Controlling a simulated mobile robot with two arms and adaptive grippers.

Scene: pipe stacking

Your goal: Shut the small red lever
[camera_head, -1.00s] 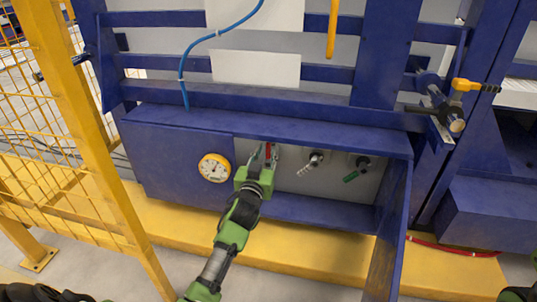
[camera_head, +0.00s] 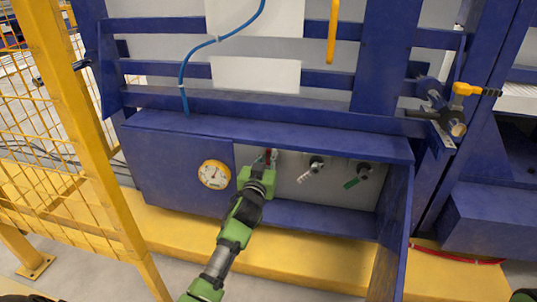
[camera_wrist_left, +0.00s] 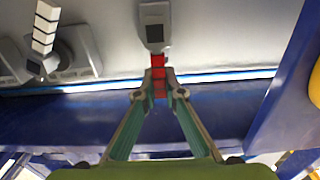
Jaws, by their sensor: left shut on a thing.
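The small red lever (camera_wrist_left: 159,64) hangs from a grey valve fitting (camera_wrist_left: 154,28) in the left wrist view. My left gripper (camera_wrist_left: 159,82) is shut on the lever's free end, with a fingertip on each side. In the head view the red lever (camera_head: 273,155) shows as a small strip under the top edge of the blue cabinet opening. My left gripper (camera_head: 266,160) reaches up into the opening there, and its green body hides most of the fingers. My right gripper cannot be made out.
A white-handled valve (camera_head: 314,166) and a green-handled valve (camera_head: 357,174) sit to the right on the same panel. An open blue door (camera_head: 393,235) bounds the right side. A yellow fence (camera_head: 75,140) stands at left.

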